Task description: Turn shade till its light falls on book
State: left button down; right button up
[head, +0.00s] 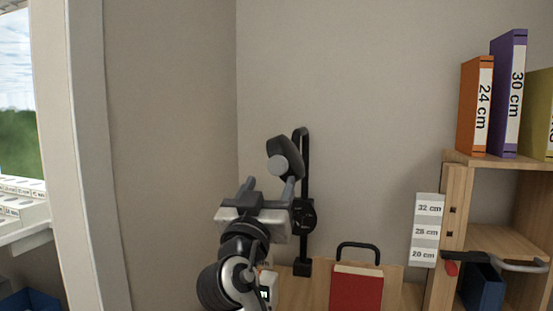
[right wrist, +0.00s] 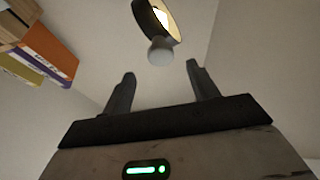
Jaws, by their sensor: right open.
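A dark lamp shade (head: 287,148) with a round grey knob (head: 278,166) sits high on a black lamp post (head: 304,235) against the wall. In the right wrist view the shade (right wrist: 147,15) shows its bright inside, and the pale knob (right wrist: 161,51) hangs from its edge. My right gripper (head: 269,184) is open and empty, just below the knob in the head view. In the wrist view its fingertips (right wrist: 161,69) lie either side of the knob's line, apart from it. A red book (head: 357,290) stands low, right of the post. My left gripper is out of view.
A black loop handle (head: 358,246) rises behind the book. At right is a wooden shelf (head: 500,162) with orange (head: 472,105) and purple (head: 506,95) binders, and a size label board (head: 427,230). A window frame (head: 85,150) is at left; the wall between is bare.

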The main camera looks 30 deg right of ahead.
aim_at(276, 168)
jog(key=p+x, duration=0.1)
jog(key=x, duration=0.6)
jog(key=shift+w+d+r+p, duration=0.1)
jog(key=shift+w+p, duration=0.05)
jog(key=shift+p, duration=0.2)
